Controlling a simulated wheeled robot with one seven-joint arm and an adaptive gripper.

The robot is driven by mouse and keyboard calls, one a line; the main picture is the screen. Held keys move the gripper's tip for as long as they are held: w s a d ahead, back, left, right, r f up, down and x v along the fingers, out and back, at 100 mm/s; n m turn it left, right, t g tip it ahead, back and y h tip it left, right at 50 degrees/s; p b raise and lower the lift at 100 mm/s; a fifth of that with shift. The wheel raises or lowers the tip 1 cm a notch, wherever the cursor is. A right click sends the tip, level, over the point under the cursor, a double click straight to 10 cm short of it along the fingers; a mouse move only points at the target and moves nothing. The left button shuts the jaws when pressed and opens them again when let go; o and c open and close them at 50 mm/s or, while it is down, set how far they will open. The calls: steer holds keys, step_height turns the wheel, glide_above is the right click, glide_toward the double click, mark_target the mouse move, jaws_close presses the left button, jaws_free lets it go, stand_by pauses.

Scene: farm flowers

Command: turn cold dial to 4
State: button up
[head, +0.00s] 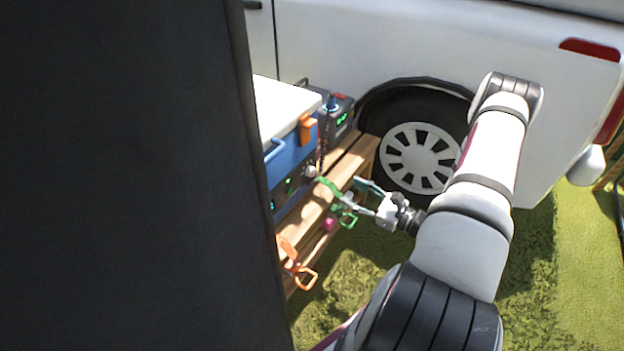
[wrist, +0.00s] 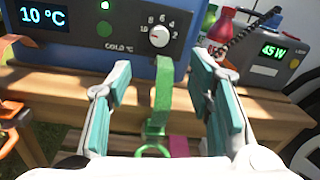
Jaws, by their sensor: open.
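The cold dial (wrist: 159,36) is a small white knob on the dark front panel (wrist: 130,25) of a blue cooler, with numbers from 2 to 10 around it. A reddish mark on the knob seems to face left, towards 10. The display (wrist: 44,17) reads 10 °C. In the head view the dial (head: 310,171) shows as a pale spot on the cooler front. My gripper (wrist: 161,64) is open, its teal-padded fingers either side of the dial's line and short of it, apart from the knob. In the head view my gripper (head: 345,188) points at the cooler.
A green strap-like piece (wrist: 161,95) with a loop shows between my fingers. The cooler (head: 287,152) stands on a wooden bench (head: 350,162). A grey power box (wrist: 268,58) reading 45 W and red and green bottles are on the right. Orange-handled items (head: 296,266) hang at the front left.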

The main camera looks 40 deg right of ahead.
mark_target(313, 173)
steer(key=b+x, duration=0.3)
steer(key=x, duration=1)
steer(key=shift+w+a+b, duration=0.1)
steer(key=shift+a+b, duration=0.05)
steer(key=shift+b, duration=0.15)
jaws_close()
